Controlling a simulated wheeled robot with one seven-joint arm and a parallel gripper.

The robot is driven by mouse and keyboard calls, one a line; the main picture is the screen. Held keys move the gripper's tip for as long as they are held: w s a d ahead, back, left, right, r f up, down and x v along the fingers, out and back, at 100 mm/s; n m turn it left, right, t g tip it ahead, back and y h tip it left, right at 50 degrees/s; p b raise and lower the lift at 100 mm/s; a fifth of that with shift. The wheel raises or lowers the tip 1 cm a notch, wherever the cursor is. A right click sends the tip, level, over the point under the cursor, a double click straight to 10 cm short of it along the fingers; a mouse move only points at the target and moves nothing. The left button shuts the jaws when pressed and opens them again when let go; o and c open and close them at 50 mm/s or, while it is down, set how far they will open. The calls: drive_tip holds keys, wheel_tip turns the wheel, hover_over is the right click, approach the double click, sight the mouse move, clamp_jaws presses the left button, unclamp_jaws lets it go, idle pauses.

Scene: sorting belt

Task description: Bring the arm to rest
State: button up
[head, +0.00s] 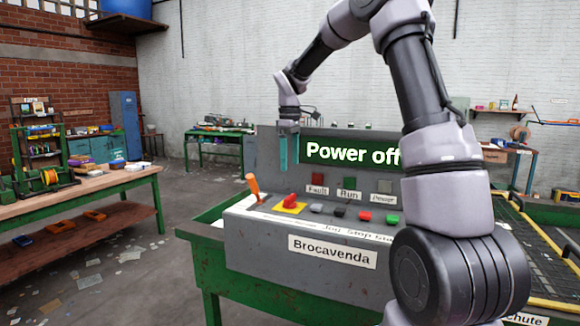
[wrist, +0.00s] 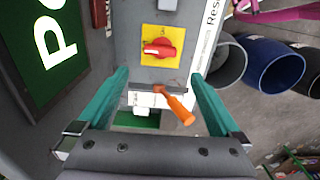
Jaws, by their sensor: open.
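My arm arches over the control panel in the head view, bent at the elbow. My gripper (head: 288,165) points down over the left part of the panel, near the orange-handled lever (head: 253,186). In the wrist view my gripper (wrist: 165,100) has its two green fingers wide apart with nothing held. The orange lever (wrist: 178,108) shows between the fingers, and a red rotary switch (wrist: 158,47) on a yellow plate lies beyond. I cannot tell whether a finger touches the lever. The grey console (head: 310,265) is labelled Brocavenda, and its display (head: 345,152) reads "Power off".
The panel carries a red switch (head: 290,201) and several coloured buttons. A belt (head: 530,235) with a yellow edge lies to the right. A wooden workbench (head: 110,180) stands at the left, with open floor between. Blue and grey bins (wrist: 268,65) show in the wrist view.

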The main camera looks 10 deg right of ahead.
drive_tip(key=s+d+r+m+t, duration=0.3)
drive_tip(key=s+r+m, duration=0.55)
drive_tip(key=s, duration=0.65)
drive_tip(key=s+d+r+m+t+y, duration=0.1)
drive_tip(key=s+m+t, duration=0.1)
drive_tip(key=s, duration=0.6)
drive_tip(key=s+d+r+m+t+y, duration=0.1)
drive_tip(key=s+m+t, duration=0.1)
drive_tip(key=s+m, duration=0.2)
drive_tip(key=s, duration=0.3)
drive_tip(key=shift+s+d+m, duration=0.3)
drive_tip(key=shift+s+m, duration=0.05)
